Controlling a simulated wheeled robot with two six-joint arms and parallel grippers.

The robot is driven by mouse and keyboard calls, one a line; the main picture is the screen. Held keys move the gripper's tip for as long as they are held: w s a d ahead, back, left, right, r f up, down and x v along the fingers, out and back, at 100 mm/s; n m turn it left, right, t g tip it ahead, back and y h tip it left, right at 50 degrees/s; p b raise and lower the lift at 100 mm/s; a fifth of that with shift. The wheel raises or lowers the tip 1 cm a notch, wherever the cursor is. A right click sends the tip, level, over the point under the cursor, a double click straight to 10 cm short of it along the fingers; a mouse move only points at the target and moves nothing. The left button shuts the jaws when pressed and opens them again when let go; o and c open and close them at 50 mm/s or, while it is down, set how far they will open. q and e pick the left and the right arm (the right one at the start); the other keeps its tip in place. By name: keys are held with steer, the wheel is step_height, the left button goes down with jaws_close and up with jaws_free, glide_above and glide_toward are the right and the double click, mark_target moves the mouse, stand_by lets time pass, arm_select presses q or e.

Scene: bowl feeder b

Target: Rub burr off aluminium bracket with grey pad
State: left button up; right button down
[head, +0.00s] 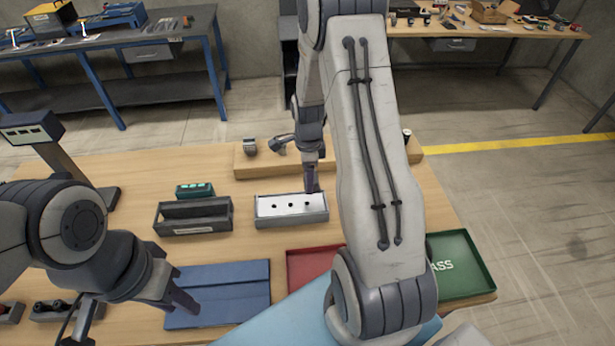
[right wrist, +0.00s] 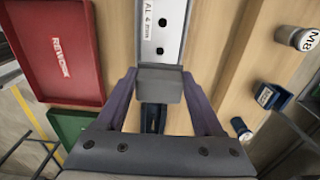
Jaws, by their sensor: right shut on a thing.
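The aluminium bracket (head: 285,206) is a pale flat plate with dark holes, lying in a grey fixture (head: 291,219) mid-table. It also shows in the right wrist view (right wrist: 172,32), beside a label reading AL 4 mm. My right gripper (head: 312,188) points down at the bracket's right end. In the right wrist view it is shut on the grey pad (right wrist: 160,86), a small block over the near end of the bracket. I cannot tell whether the pad touches it. No burr can be made out. My left gripper (head: 182,299) is over the blue mat (head: 235,292); its opening is unclear.
A dark open bin (head: 193,226) stands left of the fixture. A red REWORK tray (right wrist: 62,50) and a green PASS tray (head: 460,265) lie at the front right. A wooden rail (head: 255,163) with small items runs behind. My right arm hides part of the table.

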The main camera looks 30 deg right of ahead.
step_height(320, 180, up, 6)
steer(key=p, duration=0.5)
steer(key=shift+r, duration=0.1)
stand_by(0.4)
